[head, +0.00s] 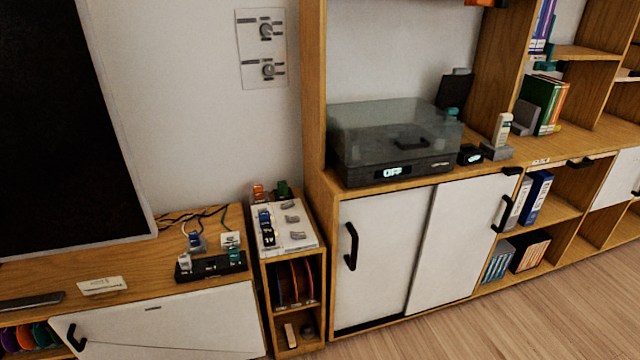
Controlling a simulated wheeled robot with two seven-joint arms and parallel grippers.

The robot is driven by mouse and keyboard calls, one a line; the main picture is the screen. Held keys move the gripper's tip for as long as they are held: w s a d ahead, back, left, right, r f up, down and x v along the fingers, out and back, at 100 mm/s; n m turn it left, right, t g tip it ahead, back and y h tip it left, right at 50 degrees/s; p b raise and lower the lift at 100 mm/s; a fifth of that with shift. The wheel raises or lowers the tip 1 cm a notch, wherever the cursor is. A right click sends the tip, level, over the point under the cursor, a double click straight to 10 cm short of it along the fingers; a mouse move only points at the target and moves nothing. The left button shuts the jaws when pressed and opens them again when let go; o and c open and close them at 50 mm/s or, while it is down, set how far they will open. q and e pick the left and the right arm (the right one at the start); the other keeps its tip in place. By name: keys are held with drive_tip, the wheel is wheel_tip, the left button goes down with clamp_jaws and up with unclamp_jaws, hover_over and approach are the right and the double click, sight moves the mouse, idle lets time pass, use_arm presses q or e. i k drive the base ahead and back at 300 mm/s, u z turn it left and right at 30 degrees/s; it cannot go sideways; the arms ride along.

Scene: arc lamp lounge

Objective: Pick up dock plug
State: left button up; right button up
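Several plug-like pieces stand at a black strip (212,268) on the low wooden cabinet at the left. A white and dark one (184,262) is at its left end, and a white and teal one (233,252) is near its right end. A blue and white plug (195,241) stands behind the strip, near dark cables (188,217). I cannot tell which of these is the dock plug; labels are too small to read. Neither of my grippers shows in the head view.
A white panel (297,236) with several small pieces tops the narrow shelf unit to the right. A turntable (394,142) with a clear lid sits on the taller cabinet. A white label card (101,285) lies left of the strip. The wooden floor (480,325) is clear.

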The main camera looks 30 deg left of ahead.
sight(258, 189)
drive_tip(key=z, duration=0.2)
drive_tip(key=i, duration=0.9)
drive_tip(key=u, duration=0.8)
drive_tip(key=i, duration=0.6)
drive_tip(key=u, duration=0.5)
